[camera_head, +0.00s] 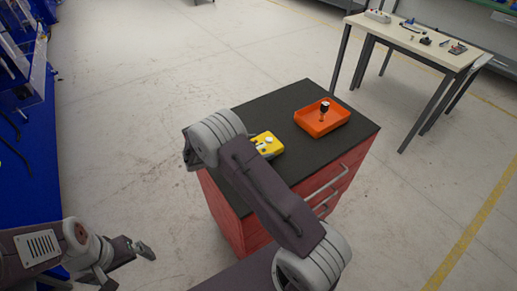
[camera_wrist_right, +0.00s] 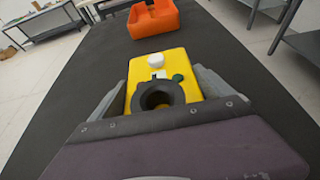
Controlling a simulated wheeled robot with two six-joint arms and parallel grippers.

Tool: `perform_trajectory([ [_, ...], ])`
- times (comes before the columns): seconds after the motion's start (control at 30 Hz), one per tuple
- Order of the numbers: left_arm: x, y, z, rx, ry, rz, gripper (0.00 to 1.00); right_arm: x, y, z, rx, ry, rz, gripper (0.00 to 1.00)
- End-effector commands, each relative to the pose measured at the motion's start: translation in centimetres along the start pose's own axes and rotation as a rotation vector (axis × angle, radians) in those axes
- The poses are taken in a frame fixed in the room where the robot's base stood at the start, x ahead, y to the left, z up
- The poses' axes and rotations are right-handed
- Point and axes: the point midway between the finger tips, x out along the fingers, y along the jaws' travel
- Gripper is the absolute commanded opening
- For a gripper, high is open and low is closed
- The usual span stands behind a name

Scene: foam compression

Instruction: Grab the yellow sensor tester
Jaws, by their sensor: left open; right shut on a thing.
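The yellow sensor tester (camera_head: 268,146) lies on the black top of a red cabinet, partly hidden by my right arm in the head view. In the right wrist view the tester (camera_wrist_right: 178,68) has a white knob, a green part and a dark ring at its near end. The fingers of my right gripper (camera_wrist_right: 167,88) stand on both sides of it and are shut on it. My left gripper (camera_head: 143,250) is open and low at the left, away from the cabinet.
An orange tray (camera_head: 311,128) with a small black-and-white item (camera_head: 324,108) stands behind the tester on the black cabinet top (camera_head: 262,103). A light table (camera_head: 400,38) with small items is at the back right. Blue shelving (camera_head: 30,150) lines the left edge.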

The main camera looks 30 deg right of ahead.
Motion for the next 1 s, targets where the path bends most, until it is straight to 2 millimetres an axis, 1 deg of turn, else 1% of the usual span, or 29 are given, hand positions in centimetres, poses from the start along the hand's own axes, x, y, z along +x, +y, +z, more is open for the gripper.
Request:
perform_trajectory([
  [0.17, 0.2, 0.0, 0.0, 0.0, 0.0, 0.0, 1.0, -0.9, 0.0, 2.1, 0.005, -0.002, 0.001, 0.23],
  [0.23, 0.3, 0.0, 0.0, 0.0, 0.0, 0.0, 1.0, -1.4, 0.0, 3.4, 0.006, -0.001, 0.001, 0.23],
  [0.27, 0.3, 0.0, 0.0, 0.0, 0.0, 0.0, 1.0, -1.3, -0.2, 3.9, 0.004, -0.001, -0.001, 0.23],
  [0.6, 1.0, 0.0, 0.1, 0.0, 0.0, 0.0, 1.0, 2.7, -4.9, 10.3, 0.004, -0.001, -0.003, 0.23],
  [0.7, 1.1, 0.0, 0.1, 0.0, 0.0, 0.0, 1.0, 3.6, -6.0, 11.8, 0.004, -0.002, -0.003, 0.23],
  [0.83, 1.2, 0.0, 0.1, 0.0, 0.0, 0.0, 1.0, 4.3, -6.8, 13.0, 0.002, -0.001, -0.001, 0.23],
  [1.0, 1.2, 0.0, 0.1, 0.0, 0.0, 0.0, 1.0, 4.5, -7.1, 13.4, 0.0, -0.002, 0.0, 0.23],
])
